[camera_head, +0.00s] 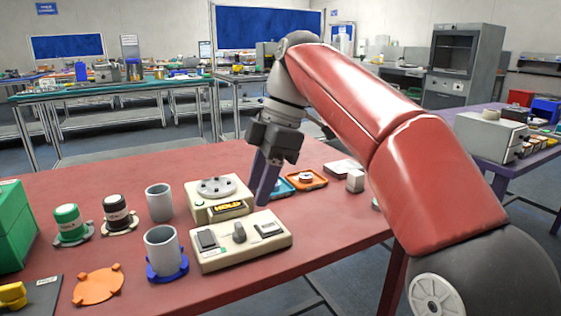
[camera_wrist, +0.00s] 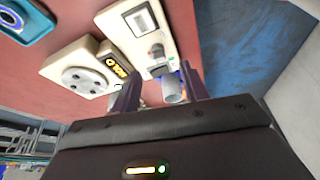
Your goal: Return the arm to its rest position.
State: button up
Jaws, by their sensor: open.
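My red arm reaches from the right of the head view over the red table (camera_head: 330,237). My gripper (camera_head: 266,190) hangs tilted downward just right of the cream device with a "HOLD" display (camera_head: 214,190), in front of the blue and orange trays. In the wrist view, the fingers of my gripper (camera_wrist: 158,88) stand apart, with nothing held between them. The "HOLD" device (camera_wrist: 82,75) and the cream panel with a knob (camera_wrist: 140,30) show beyond the fingers.
A grey cup (camera_head: 162,247) in a blue holder, another grey cup (camera_head: 159,203), a green-topped container (camera_head: 69,224) and a black container (camera_head: 117,213) stand at the left. The table's right front is clear.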

jog(key=s+d+f+m+t+h, duration=0.1)
jog(key=s+d+f+m+t, duration=0.2)
jog(key=s+d+f+m, duration=0.5)
jog(key=s+d+f+m+t+h, duration=0.2)
jog(key=s+d+f+m+t, duration=0.2)
jog(key=s+d+f+m, duration=0.4)
jog(key=d+f+m, duration=0.5)
jog(key=d+m, duration=0.1)
jog(key=shift+s+d+h, duration=0.15)
jog(key=shift+d+h, duration=0.1)
jog(key=shift+h, duration=0.05)
jog(key=shift+r, duration=0.1)
